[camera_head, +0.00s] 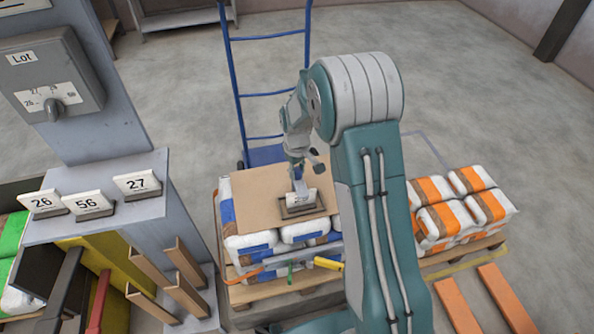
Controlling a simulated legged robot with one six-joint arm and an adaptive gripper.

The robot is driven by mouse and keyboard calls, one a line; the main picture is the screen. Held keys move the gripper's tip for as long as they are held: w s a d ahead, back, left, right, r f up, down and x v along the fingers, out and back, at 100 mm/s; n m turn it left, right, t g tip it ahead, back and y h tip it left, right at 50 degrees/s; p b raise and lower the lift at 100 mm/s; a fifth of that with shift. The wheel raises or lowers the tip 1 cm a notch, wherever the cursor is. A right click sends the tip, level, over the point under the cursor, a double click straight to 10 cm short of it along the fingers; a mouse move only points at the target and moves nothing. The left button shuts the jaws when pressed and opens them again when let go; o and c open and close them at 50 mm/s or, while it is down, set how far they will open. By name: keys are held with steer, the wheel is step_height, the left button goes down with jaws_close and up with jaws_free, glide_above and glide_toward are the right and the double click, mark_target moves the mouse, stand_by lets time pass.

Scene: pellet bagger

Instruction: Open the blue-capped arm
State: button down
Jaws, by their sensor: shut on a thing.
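My gripper (298,178) is at the end of my arm, above a cardboard sheet (262,187) on the middle pallet stack. It points down and is shut on a small white piece (299,197), which sits in or just over a dark shallow tray (290,212). The fingertips are too small to see clearly. At the front of this stack, grey bars (305,252) show with a yellow end (328,263), a green piece (290,272) and an orange-red end (250,273). I cannot make out a blue-capped arm.
A grey cabinet at the left carries a lot dial (52,108) and number cards 26, 56 and 27 (137,183). Brown posts (184,262) stand below. A blue hand truck (234,75) stands behind the stack. Orange-and-white bags (437,222) lie at the right. Open floor is behind.

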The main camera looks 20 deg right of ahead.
steer(key=w+g, duration=0.1)
steer(key=w, duration=0.1)
steer(key=w+f+g, duration=0.1)
steer(key=w, duration=0.2)
steer(key=w+f, duration=0.1)
steer(key=w, duration=0.1)
steer(key=shift+w+f+g, duration=0.2)
steer(key=shift+w+g, duration=0.05)
steer(key=shift+g, duration=0.15)
steer(key=shift+w+f, duration=0.65)
steer(key=shift+w, duration=0.1)
steer(key=shift+w+d+f, duration=0.1)
steer(key=shift+w+f, duration=0.35)
steer(key=shift+f, duration=0.2)
steer(key=shift+d, duration=0.1)
